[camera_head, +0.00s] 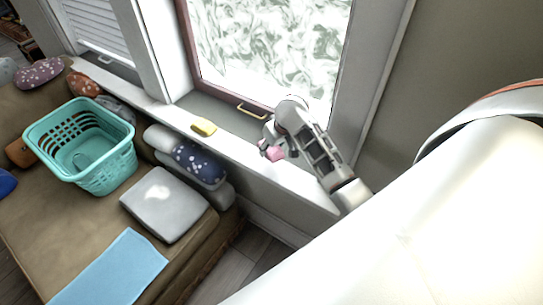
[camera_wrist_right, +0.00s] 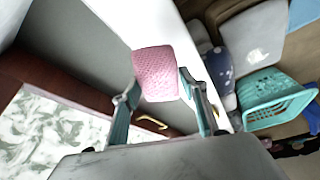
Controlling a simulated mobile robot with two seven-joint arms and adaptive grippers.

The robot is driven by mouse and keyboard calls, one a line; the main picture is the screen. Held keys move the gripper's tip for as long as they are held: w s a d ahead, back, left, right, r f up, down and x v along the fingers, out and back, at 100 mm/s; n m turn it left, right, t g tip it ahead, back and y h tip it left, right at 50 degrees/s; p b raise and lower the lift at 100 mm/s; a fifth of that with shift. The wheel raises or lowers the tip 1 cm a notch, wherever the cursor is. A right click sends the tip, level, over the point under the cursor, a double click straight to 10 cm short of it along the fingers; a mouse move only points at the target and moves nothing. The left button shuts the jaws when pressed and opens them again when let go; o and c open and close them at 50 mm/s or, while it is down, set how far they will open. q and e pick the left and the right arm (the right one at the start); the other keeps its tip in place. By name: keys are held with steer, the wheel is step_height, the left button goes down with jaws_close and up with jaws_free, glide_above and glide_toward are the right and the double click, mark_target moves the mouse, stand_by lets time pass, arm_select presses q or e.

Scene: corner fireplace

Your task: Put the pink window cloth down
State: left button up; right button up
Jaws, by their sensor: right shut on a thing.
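The pink window cloth (camera_head: 275,154) is in my right gripper (camera_head: 268,147), just above the white window sill (camera_head: 245,158) in the head view. In the right wrist view the pink cloth (camera_wrist_right: 156,73) is a small textured block between the two fingers of the right gripper (camera_wrist_right: 160,88), which is shut on it. The sill (camera_wrist_right: 180,50) lies beyond the cloth there. I cannot tell whether the cloth touches the sill. My left gripper is not in view.
A yellow cloth (camera_head: 204,127) lies on the sill to the left. The window (camera_head: 265,50) has a brass handle (camera_head: 251,111). Below the sill is a brown sofa (camera_head: 65,215) with a teal basket (camera_head: 82,145), cushions (camera_head: 165,204) and a blue cloth (camera_head: 112,270).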

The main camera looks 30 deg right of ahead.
steer(key=shift+f, duration=2.45)
steer(key=shift+f, duration=0.1)
steer(key=o, duration=1.1)
steer(key=shift+c, duration=0.2)
steer(key=v, duration=1.2)
